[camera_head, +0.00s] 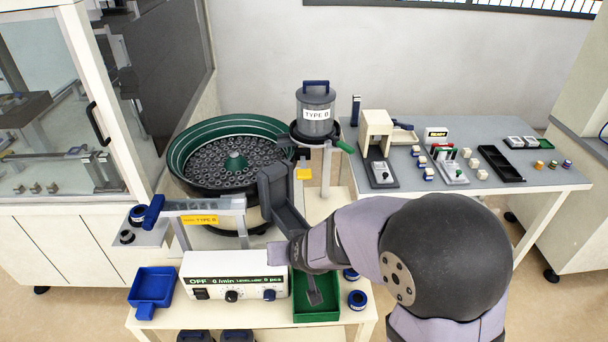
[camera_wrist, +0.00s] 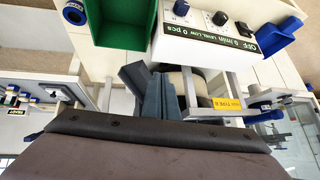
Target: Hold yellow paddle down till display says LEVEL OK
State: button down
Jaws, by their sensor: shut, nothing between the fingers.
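The same box (camera_wrist: 202,32) shows upside down in the wrist view. My gripper (camera_wrist: 158,82) is shut and empty in the wrist view, its blue-grey fingers together near a dark chute. In the head view my arm stands in front of the feeder table and I cannot clearly make out the fingertips. The paddle does not show in the wrist view.
The green-rimmed bowl (camera_head: 210,158) holds many dark parts. A dark chute (camera_head: 278,200) stands between the bowl and my arm. A green bin (camera_head: 302,308) and a blue tray (camera_head: 152,288) flank the control box. A grey worktable (camera_head: 465,190) with small fixtures is at right.

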jog(key=w+d+r+t+h, duration=0.1)
jog(key=w+d+r+t, duration=0.1)
jog(key=w+r+t, duration=0.2)
jog(key=w+d+r+m+t+h, duration=0.1)
jog(key=w+d+r+t, duration=0.1)
jog(key=w+r, duration=0.4)
notch_tip(320, 180, up, 4)
jog(key=shift+d+r+t, duration=0.15)
jog(key=shift+d+t, duration=0.2)
jog(key=shift+t, duration=0.55)
jog(key=shift+w, duration=0.1)
jog(key=p, duration=0.3)
send_over(304, 174)
jog(key=s, duration=0.3)
notch_tip(304, 174, down, 2)
jog(key=shift+w+f+p, duration=0.15)
jog(key=shift+f+p, duration=0.05)
jog(key=shift+f, duration=0.95)
jog(key=shift+w+f+p, duration=0.1)
jog(key=shift+f+p, duration=0.05)
jog(key=shift+f, duration=0.95)
jog(key=shift+f, duration=0.1)
